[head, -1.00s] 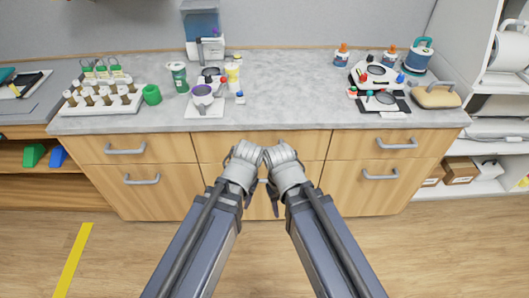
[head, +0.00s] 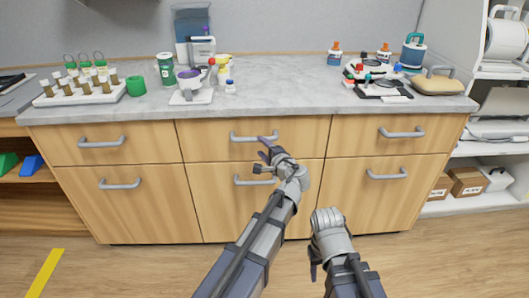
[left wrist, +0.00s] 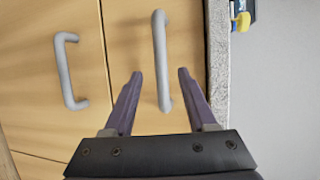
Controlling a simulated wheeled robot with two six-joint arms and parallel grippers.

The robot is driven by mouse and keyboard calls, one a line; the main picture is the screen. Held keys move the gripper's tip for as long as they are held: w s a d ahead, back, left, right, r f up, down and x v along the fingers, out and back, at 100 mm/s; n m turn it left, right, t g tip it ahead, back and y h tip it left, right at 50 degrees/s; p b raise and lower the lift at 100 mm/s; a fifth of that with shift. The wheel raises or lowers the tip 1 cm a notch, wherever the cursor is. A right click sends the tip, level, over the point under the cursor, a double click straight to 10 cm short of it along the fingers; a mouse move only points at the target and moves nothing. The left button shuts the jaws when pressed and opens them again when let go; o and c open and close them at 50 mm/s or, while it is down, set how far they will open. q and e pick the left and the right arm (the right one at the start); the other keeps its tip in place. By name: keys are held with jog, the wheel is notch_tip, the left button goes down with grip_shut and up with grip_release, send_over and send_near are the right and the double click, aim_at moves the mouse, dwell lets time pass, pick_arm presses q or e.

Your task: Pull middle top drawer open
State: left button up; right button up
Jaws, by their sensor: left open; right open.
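The middle top drawer (head: 210,142) is a light wood front under the countertop, flush with its neighbours. Its grey bar handle (head: 247,138) also shows in the left wrist view (left wrist: 160,45). My left gripper (head: 263,155) is open in front of this drawer, close to the handle's right part. In the left wrist view my left gripper's fingers (left wrist: 160,72) are spread, with the handle's end lying between them in the picture; contact cannot be told. My right gripper (head: 315,264) is lower and to the right, pointing down, apart from the cabinet; its fingers are partly hidden.
A lower handle (head: 245,181) sits below, also seen in the left wrist view (left wrist: 66,75). The grey countertop (head: 280,90) carries a tube rack (head: 78,94), bottles and a tan pouch (head: 437,85). Shelves stand at the right. The floor in front is clear.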

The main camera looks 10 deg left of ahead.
aim_at(255, 140)
pick_arm(q)
jog(key=shift+b+x, duration=0.65)
jog(key=shift+x, duration=3.25)
jog(key=shift+w+d, duration=0.1)
jog(key=shift+c, duration=0.2)
grip_shut()
